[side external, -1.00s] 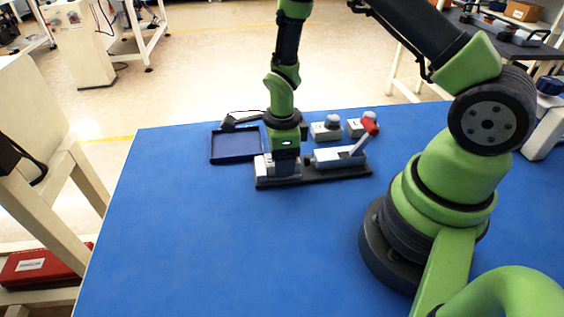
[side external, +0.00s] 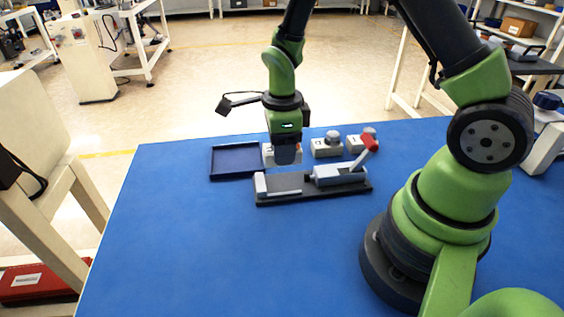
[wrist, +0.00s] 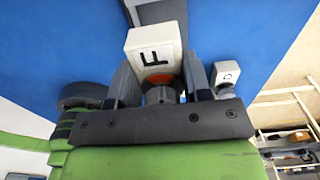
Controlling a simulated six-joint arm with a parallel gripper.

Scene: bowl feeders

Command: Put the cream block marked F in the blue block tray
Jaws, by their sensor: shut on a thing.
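The cream block marked F (wrist: 155,45) is held between the two fingers of my gripper (wrist: 162,88) in the wrist view, its F face toward the camera. In the side view my gripper (side external: 286,160) holds the cream block (side external: 268,155) raised behind the dark clamp fixture, partly hidden by the gripper. The blue block tray (side external: 236,160) lies just left of the gripper. Its visible floor looks empty.
The clamp fixture (side external: 280,200) with a red-tipped lever (side external: 369,144) stands in front of the gripper. Two pale blocks with knobs (side external: 326,148) (side external: 357,144) stand to the right. The blue table is clear at front left.

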